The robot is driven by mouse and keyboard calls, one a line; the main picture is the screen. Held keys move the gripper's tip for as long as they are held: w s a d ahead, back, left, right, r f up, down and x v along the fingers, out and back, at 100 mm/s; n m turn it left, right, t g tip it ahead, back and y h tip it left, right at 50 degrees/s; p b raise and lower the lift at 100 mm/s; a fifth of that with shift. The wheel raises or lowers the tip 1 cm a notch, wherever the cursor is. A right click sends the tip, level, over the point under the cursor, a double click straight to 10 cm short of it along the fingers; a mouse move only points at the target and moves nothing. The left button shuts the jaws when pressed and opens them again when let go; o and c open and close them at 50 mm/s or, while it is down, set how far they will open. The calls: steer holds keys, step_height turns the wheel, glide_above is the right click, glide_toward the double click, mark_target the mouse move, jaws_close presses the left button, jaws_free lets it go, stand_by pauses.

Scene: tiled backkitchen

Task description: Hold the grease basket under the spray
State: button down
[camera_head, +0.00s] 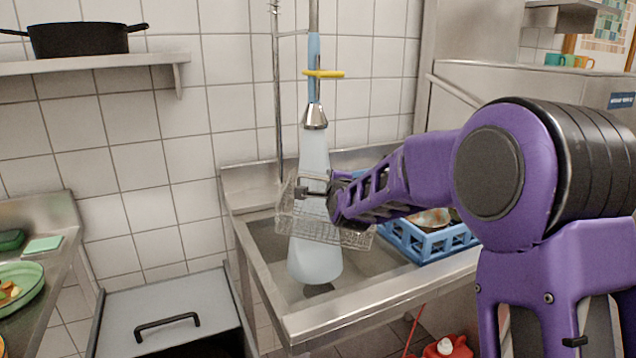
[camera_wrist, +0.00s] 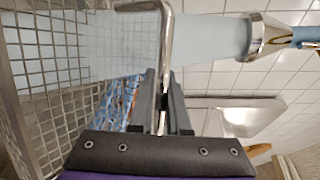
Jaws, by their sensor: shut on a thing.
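The grease basket is a wire mesh basket (camera_head: 345,236) over the sink in the head view. Its mesh fills the left of the wrist view (camera_wrist: 45,85). My gripper (camera_head: 316,191) is shut on the basket's bent metal handle (camera_wrist: 167,45) and holds it above the basin. The spray nozzle (camera_head: 315,117) hangs on a blue hose above. A pale blue spray (camera_head: 313,150) runs down from it, overlapping the basket, to the basin. In the wrist view, the spray (camera_wrist: 200,40) passes behind the handle and mesh. The basket's inside is hard to see.
The steel sink (camera_head: 272,240) has a raised front rim. A blue crate (camera_head: 435,240) with dishes stands at its right, behind my arm. A lidded grey box (camera_head: 165,305) is at lower left, and a counter with a green bowl (camera_head: 20,285) is at far left.

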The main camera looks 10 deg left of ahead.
steer(key=s+d, duration=0.2)
steer(key=s, duration=0.1)
steer(key=s+d+p, duration=0.1)
steer(key=s+d, duration=0.1)
steer(key=s, duration=0.1)
steer(key=s+d+r+p, duration=0.1)
steer(key=s+d, duration=0.1)
steer(key=s, duration=0.1)
steer(key=shift+s+d, duration=0.15)
steer(key=shift+d, duration=0.25)
steer(key=shift+s+d+f, duration=0.1)
steer(key=shift+s+d, duration=0.25)
steer(key=shift+s, duration=0.2)
